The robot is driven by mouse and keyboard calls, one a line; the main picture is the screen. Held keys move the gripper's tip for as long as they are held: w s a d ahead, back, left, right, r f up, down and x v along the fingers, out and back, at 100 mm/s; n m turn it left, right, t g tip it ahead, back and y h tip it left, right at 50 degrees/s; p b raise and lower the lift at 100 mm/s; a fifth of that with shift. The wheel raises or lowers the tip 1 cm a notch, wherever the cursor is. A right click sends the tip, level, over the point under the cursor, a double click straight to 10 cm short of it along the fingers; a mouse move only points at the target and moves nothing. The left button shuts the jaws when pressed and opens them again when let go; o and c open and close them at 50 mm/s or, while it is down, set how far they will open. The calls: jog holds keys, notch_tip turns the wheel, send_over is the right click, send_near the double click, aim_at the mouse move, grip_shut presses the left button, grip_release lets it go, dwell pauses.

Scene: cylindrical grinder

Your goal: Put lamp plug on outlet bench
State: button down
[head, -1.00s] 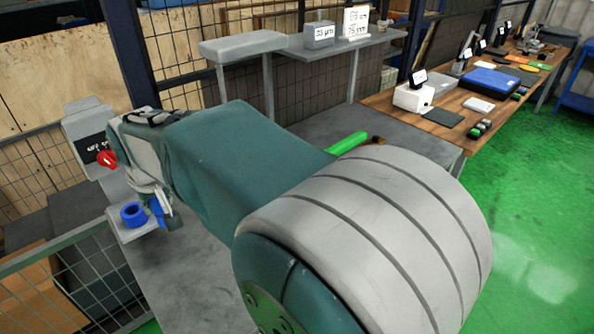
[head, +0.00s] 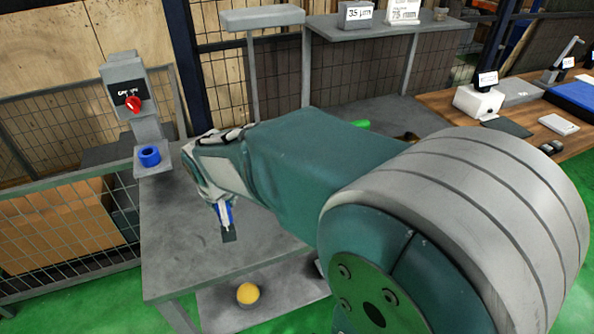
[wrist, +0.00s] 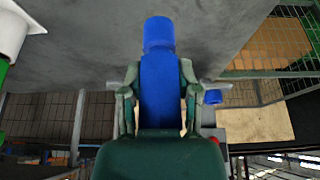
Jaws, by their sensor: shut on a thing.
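My gripper (wrist: 160,95) is shut on a blue cylinder, which I take to be the lamp plug (wrist: 158,60). In the head view, the plug (head: 224,213) shows below my gripper (head: 218,200), with a white patch on it. It is over the grey bench (head: 180,250), apparently the outlet bench. A small dark patch (head: 229,236) shows on the bench just under the plug. I cannot tell whether the plug touches the bench. A blue ring-shaped socket (head: 149,155) sits on a small ledge at the bench's back left, apart from the plug.
A grey box with a red knob (head: 133,104) stands above the socket. A yellow ball (head: 248,293) lies on the lower shelf. A mesh fence (head: 60,230) is at left. A raised grey shelf (head: 390,28) stands behind my arm. The bench's front left is clear.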

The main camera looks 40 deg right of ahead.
jog(key=w+d+f, duration=0.6)
jog(key=d, duration=0.1)
jog(key=w+d+f, duration=0.2)
jog(key=d+f, duration=0.1)
jog(key=d, duration=0.1)
jog(key=shift+w+f, duration=0.25)
jog(key=shift+w, duration=0.15)
jog(key=f, duration=0.2)
jog(key=d+f, duration=0.1)
jog(key=shift+w+d+f, duration=0.1)
jog(key=shift+f, duration=0.25)
jog(key=shift+a, duration=0.2)
jog(key=shift+c, duration=1.7)
grip_release()
jog(key=shift+a, duration=0.15)
jog(key=shift+d, duration=0.2)
